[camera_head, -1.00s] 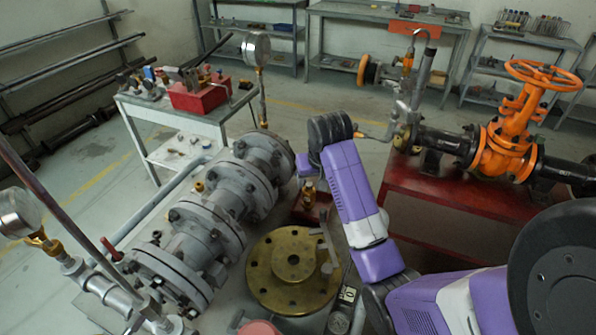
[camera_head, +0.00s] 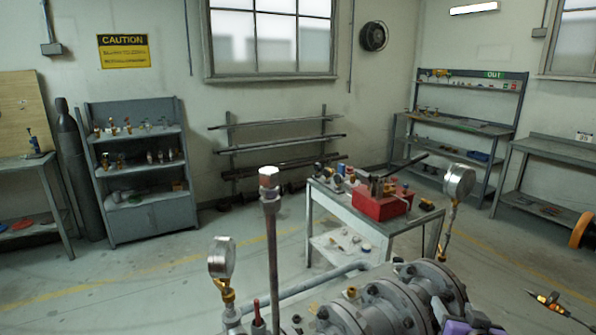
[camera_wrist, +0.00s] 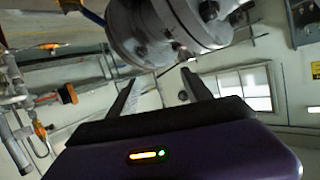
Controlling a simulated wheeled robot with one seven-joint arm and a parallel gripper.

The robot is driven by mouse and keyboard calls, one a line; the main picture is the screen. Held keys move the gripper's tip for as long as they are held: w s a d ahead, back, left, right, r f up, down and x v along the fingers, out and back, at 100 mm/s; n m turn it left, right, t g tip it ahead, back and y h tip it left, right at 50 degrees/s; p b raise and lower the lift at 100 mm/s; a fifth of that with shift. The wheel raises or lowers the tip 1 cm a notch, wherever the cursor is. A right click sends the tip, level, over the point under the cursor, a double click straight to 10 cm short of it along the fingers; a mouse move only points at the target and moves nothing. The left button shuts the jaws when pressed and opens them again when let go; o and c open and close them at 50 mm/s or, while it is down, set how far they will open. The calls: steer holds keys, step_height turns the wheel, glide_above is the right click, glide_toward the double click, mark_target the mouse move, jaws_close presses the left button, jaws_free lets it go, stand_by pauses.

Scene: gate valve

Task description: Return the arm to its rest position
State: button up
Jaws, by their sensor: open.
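My gripper (camera_wrist: 160,82) shows in the wrist view with its two dark fingers spread apart and nothing between them. Beyond the fingers are the wall and a window. A grey flanged pipe (camera_wrist: 165,28) is close above the fingers in the wrist view; I cannot tell whether there is contact. In the head view only a small purple piece of my arm (camera_head: 468,327) shows at the bottom edge, beside the grey flanged pipe (camera_head: 385,310). My gripper is outside the head view.
Pressure gauges (camera_head: 459,182) (camera_head: 222,258) and an upright rod (camera_head: 271,230) stand around the pipe. A trolley (camera_head: 345,212) with a red toolbox (camera_head: 382,203) is behind it. Shelves (camera_head: 140,170) and a pipe rack line the walls. The floor at left is open.

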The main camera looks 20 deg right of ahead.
steer(key=s+a+n+t+y, duration=0.1)
steer(key=s+a+t, duration=0.1)
steer(key=s+a, duration=0.35)
steer(key=s+a+n+t, duration=0.1)
steer(key=s+a, duration=0.2)
steer(key=a, duration=0.6)
steer(key=s+a+n+t+y, duration=0.15)
steer(key=s+a, duration=0.25)
steer(key=a, duration=0.4)
steer(key=s+a+f+n+y, duration=0.1)
steer(key=s+a+n+y, duration=0.1)
steer(key=s+a, duration=0.3)
steer(key=s+a+f+n+g+y, duration=0.1)
steer(key=s+a+n+y, duration=0.2)
steer(key=s, duration=0.8)
steer(key=shift+s+a+y+b, duration=0.2)
steer(key=shift+a+y+b, duration=0.2)
steer(key=shift+a, duration=0.8)
